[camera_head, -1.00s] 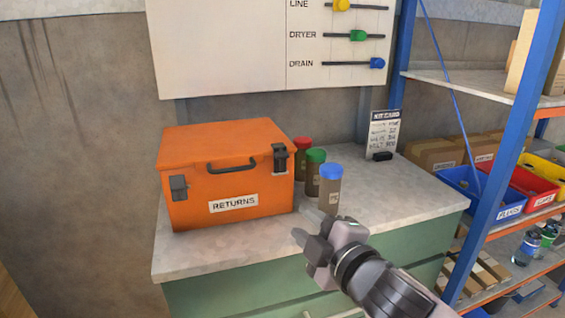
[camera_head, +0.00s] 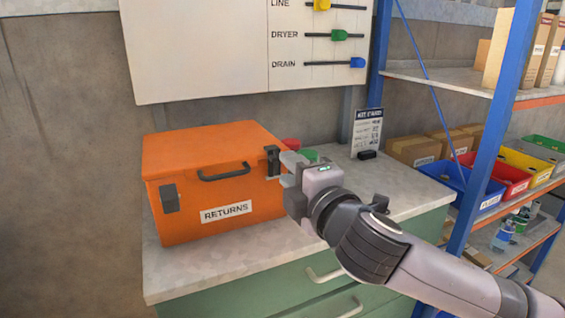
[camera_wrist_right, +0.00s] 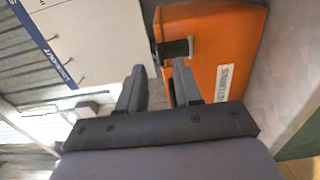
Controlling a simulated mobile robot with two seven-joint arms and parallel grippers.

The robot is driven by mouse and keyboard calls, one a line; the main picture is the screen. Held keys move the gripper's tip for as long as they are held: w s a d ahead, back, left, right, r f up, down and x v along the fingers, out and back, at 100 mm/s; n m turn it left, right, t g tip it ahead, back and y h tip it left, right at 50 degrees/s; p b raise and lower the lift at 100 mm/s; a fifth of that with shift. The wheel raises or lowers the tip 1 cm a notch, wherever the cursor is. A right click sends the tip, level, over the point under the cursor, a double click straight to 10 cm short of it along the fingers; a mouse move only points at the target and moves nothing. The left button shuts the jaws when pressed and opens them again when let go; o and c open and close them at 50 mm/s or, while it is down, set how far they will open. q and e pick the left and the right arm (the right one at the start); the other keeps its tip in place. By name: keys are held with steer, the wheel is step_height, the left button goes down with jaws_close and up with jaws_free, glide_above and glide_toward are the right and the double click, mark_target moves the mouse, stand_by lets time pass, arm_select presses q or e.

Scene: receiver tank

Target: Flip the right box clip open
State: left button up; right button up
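The orange box (camera_head: 190,190) labelled RETURNS stands on the counter, its lid down. Its right clip (camera_head: 272,161) is a dark latch at the front right, and it looks closed. The left clip (camera_head: 169,198) is on the box's front left. My right gripper (camera_head: 284,170) is at the box's right front, close to the right clip; whether it touches is unclear. In the right wrist view its fingers (camera_wrist_right: 158,78) are apart with nothing between them. My left gripper is not in view.
Red (camera_head: 291,143) and green (camera_head: 309,155) capped jars stand behind my gripper, partly hidden. A kit card (camera_head: 367,130) stands at the counter's back. A blue-framed shelf (camera_head: 492,130) with bins is at the right. The counter front (camera_head: 215,268) is clear.

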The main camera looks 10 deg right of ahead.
mark_target(274, 164)
steer(key=shift+x, duration=1.95)
jaws_close()
